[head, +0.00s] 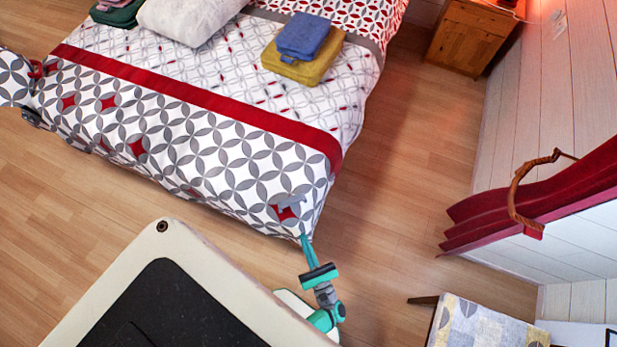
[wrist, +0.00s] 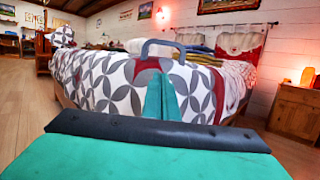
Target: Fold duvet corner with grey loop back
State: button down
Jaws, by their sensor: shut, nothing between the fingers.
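The duvet (head: 190,130) lies on the bed, white with grey leaf circles, red diamonds and a red band. The grey loop (head: 291,201) stands on its near right corner, beside a red diamond. In the wrist view the grey loop (wrist: 178,43) arches above the corner, just beyond my fingertips. My gripper (head: 303,238) is shut and empty, at the bed's near right corner and just below the loop in the head view. Its teal fingers (wrist: 163,78) point at the duvet corner (wrist: 120,85) in the wrist view. I cannot tell whether the fingertips touch the cloth.
Folded blue (head: 303,36) and yellow (head: 303,65) cloths and a pale cushion (head: 188,15) lie on the bed. A wooden nightstand (head: 470,38) stands at the back right. A red curtain (head: 550,195) hangs at the right, above a patterned seat (head: 485,325). Wood floor (head: 400,150) right of the bed is clear.

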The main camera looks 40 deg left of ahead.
jog(key=shift+x, duration=2.5)
jog(key=shift+r, duration=0.1)
